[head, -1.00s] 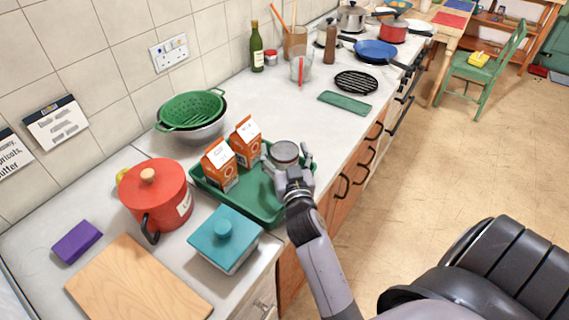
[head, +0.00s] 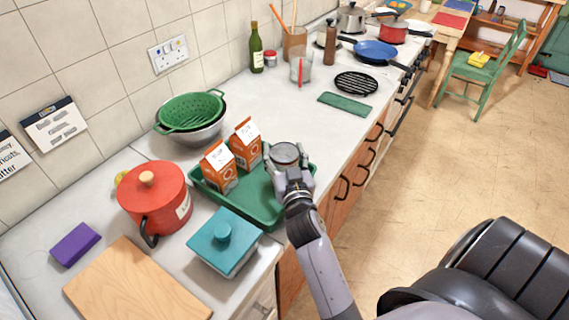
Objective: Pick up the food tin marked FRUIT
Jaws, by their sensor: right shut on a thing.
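A round grey tin (head: 285,153) is between the fingers of my right gripper (head: 288,170), at the right end of the green tray (head: 251,212). The gripper is shut on it. Its top faces up; its label is hidden, so I cannot read any marking. I cannot tell whether the tin touches the tray. My left gripper is not in view.
Two orange cartons (head: 219,167) stand in the tray, left of the tin. A red pot (head: 155,200), a teal lidded dish (head: 225,240) and a green colander (head: 190,111) surround the tray. The worktop (head: 290,110) behind is partly clear.

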